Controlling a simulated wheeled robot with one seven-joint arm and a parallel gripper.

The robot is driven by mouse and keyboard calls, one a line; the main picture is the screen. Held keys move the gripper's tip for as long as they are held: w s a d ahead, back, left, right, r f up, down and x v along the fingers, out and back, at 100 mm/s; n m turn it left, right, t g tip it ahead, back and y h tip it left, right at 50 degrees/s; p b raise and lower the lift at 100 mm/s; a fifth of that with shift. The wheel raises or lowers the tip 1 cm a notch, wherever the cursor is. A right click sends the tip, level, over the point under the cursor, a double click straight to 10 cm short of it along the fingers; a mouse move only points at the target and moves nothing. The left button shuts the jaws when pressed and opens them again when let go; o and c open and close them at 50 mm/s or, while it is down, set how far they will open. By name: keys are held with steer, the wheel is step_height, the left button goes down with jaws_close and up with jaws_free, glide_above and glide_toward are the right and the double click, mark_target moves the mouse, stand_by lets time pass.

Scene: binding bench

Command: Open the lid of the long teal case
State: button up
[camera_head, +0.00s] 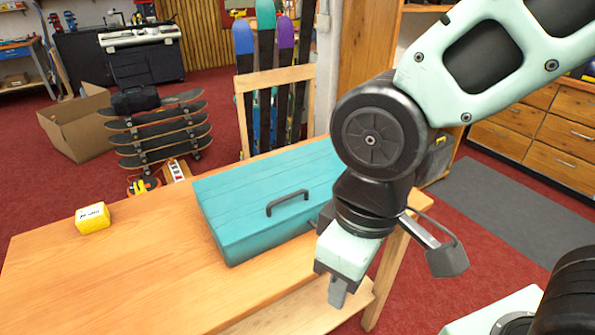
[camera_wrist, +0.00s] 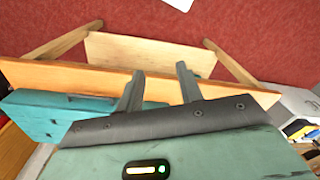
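The long teal case (camera_head: 235,215) lies on the wooden bench with its lid down. A dark bar handle (camera_head: 287,201) stands on the lid near the front edge. My gripper (camera_head: 338,292) points down beside the case's right front end, apart from it, near the bench's right edge. My arm hides the case's right end. In the wrist view the two fingers of my gripper (camera_wrist: 160,88) are spread with nothing between them. The case also shows at the left of the wrist view (camera_wrist: 45,118), partly hidden by my gripper body.
The wooden bench (camera_head: 130,270) is mostly clear left of the case, with a yellow block (camera_head: 92,218) near its left edge. Skis (camera_head: 265,75) stand behind a wooden rack. Stacked skateboards (camera_head: 160,130) and an open cardboard box (camera_head: 75,130) are on the red floor beyond.

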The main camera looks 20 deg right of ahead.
steer(key=shift+c, duration=0.4)
step_height(320, 180, up, 8)
steer(key=n+t+p, duration=0.2)
steer(key=n+p, duration=0.7)
steer(key=n, duration=0.4)
glide_above(295, 193)
steer(key=s+d, duration=0.1)
steer(key=s, duration=0.3)
steer(key=w+f, duration=0.1)
steer(key=f, duration=0.4)
steer(key=w+f+b, duration=0.1)
steer(key=f, duration=0.5)
steer(key=w+a+f, duration=0.1)
steer(key=f, duration=0.4)
steer(key=shift+w+f, duration=0.2)
steer(key=shift+w, duration=0.1)
jaws_close()
